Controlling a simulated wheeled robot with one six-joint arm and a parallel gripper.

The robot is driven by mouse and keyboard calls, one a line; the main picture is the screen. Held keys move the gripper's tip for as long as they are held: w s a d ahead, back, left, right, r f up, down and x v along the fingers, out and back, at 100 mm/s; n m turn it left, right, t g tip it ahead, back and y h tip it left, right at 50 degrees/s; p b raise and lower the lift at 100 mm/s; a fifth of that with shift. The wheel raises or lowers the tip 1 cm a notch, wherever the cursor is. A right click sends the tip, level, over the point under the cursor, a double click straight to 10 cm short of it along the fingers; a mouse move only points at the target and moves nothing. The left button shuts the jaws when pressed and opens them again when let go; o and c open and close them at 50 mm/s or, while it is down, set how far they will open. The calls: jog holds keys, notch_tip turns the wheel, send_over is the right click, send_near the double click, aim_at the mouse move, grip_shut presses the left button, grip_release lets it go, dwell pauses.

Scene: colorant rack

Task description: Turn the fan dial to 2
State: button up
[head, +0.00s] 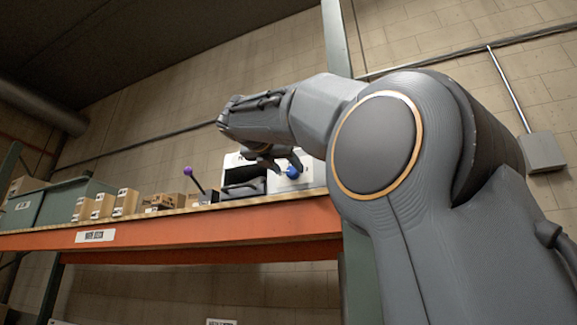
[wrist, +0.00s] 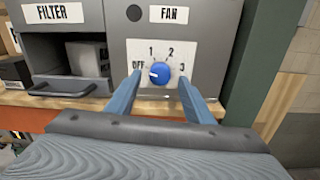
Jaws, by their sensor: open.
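The blue fan dial (wrist: 159,75) sits on a white plate marked OFF, 1, 2 and 3, under the FAN label (wrist: 168,15). Its white mark is on the left side, toward OFF. My gripper (wrist: 158,84) is open, with one blue-grey finger on each side of the dial's lower part. A gap shows between each finger and the dial, and I cannot tell how deep the tips reach. In the head view the dial (head: 292,172) is beside my gripper (head: 281,164), partly covered by a finger.
Left of the fan panel is a FILTER compartment (wrist: 64,62) with a grey block inside and a dark handle (wrist: 68,87). On the orange-fronted shelf (head: 180,236) stand a purple-knobbed lever (head: 193,180), several cartons (head: 125,202) and a green bin (head: 70,200). A green post (wrist: 262,60) stands at the right.

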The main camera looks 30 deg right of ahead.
jog(key=shift+x, duration=0.9)
jog(key=shift+c, duration=0.5)
jog(key=c, duration=1)
jog(key=shift+o, duration=0.2)
